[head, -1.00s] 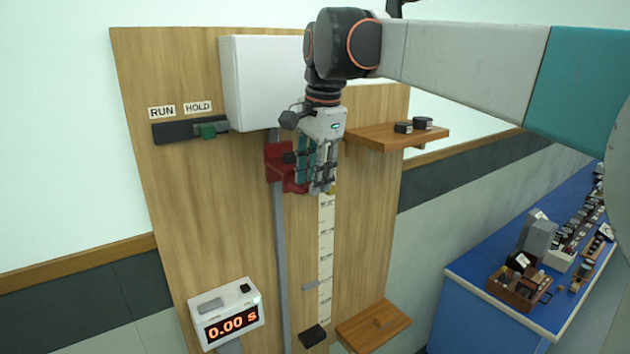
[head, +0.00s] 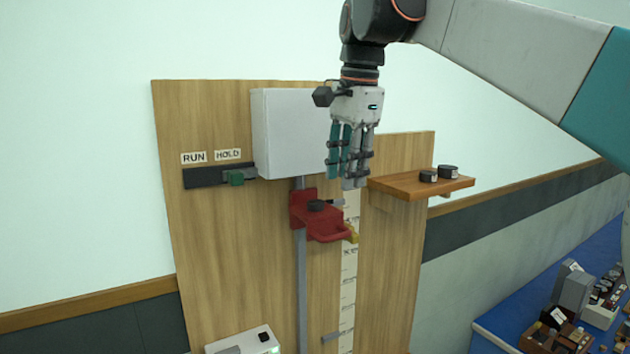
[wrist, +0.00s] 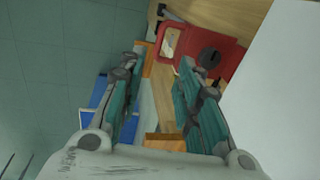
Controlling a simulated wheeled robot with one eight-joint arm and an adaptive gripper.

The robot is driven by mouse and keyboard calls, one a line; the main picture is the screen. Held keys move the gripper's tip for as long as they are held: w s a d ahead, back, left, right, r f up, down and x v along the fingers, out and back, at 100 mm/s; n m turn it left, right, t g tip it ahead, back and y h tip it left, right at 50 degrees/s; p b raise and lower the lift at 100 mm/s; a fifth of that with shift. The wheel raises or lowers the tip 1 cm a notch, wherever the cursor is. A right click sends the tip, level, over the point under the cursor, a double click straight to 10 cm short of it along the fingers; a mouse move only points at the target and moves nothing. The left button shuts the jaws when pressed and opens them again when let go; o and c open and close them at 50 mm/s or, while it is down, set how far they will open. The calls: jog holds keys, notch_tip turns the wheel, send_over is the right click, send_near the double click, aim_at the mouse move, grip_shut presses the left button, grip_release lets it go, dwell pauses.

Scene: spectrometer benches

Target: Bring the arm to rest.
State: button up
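My gripper (head: 350,183) hangs fingers down in front of the wooden board (head: 230,290), above and slightly right of the red bracket (head: 303,212). In the wrist view my gripper (wrist: 157,68) has its two fingers well apart with nothing held between them.
A white box (head: 285,135) is close to the left of my gripper. A wooden shelf (head: 405,187) with two dark discs is close to the right. A blue bench (head: 500,325) with several items is lower right.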

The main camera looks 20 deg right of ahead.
jog(key=s+a+f+n+t, duration=0.1)
jog(key=s+f+n+t, duration=0.1)
jog(key=s+f+n, duration=0.6)
jog(key=s+f+n+t, duration=0.15)
jog(key=s+f, duration=0.35)
jog(key=f, duration=0.8)
jog(key=s+a+f+n+t, duration=0.1)
jog(key=s+f+n+t, duration=0.1)
jog(key=s+f+n, duration=0.6)
notch_tip(320, 180, down, 41)
jog(key=m+b, duration=0.2)
jog(key=b, duration=3.6)
jog(key=shift+w+d+m+h, duration=0.15)
jog(key=shift+w+m+h, duration=0.15)
jog(key=shift+w+m, duration=0.05)
